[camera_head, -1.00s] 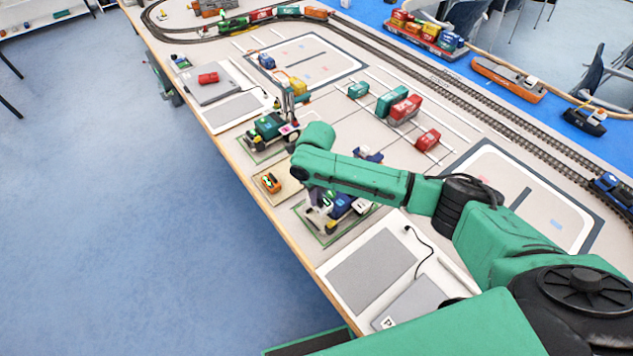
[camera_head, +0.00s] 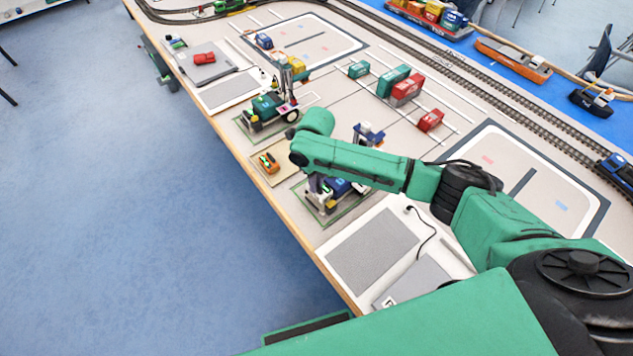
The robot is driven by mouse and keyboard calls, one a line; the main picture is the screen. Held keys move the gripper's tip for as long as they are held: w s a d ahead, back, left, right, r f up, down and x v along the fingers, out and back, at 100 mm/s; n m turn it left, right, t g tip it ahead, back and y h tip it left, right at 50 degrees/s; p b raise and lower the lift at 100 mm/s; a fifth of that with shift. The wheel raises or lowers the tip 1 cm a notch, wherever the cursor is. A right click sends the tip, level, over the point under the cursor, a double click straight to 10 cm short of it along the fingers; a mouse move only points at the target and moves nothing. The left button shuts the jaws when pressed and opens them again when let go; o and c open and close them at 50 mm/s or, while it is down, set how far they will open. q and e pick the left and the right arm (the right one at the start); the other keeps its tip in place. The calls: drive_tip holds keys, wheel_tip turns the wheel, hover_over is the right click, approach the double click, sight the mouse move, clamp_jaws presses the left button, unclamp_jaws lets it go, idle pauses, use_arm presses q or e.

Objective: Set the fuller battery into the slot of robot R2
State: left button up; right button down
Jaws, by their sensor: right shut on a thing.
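My right gripper (camera_head: 318,186) points down over the blue wheeled robot (camera_head: 341,188), which stands in a green-outlined square near the table's front edge. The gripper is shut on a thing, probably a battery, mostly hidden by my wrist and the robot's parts. I cannot tell whether it touches the slot. An orange battery (camera_head: 269,162) with a small lit mark lies on a tan pad left of the gripper. A green wheeled robot (camera_head: 266,108) with a mast stands in another outlined square farther back. The robots' labels are too small to read. My left gripper is out of view.
Red (camera_head: 430,120) and green (camera_head: 393,80) containers stand behind the robots. A grey panel with a cable (camera_head: 373,250) lies nearer me on the right. Rails run along the back.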

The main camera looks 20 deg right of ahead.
idle(0.5)
drive_tip(key=shift+f+b, duration=0.4)
drive_tip(key=shift+f, duration=0.35)
drive_tip(key=shift+f, duration=0.25)
idle(0.3)
drive_tip(key=shift+f+b, duration=0.45)
drive_tip(key=shift+f, duration=0.25)
idle(1.2)
drive_tip(key=c, duration=0.8)
unclamp_jaws()
drive_tip(key=shift+r, duration=0.1)
wheel_tip(320, 180, up, 14)
drive_tip(key=b, duration=0.1)
drive_tip(key=shift+r+b, duration=0.2)
drive_tip(key=shift+b, duration=0.2)
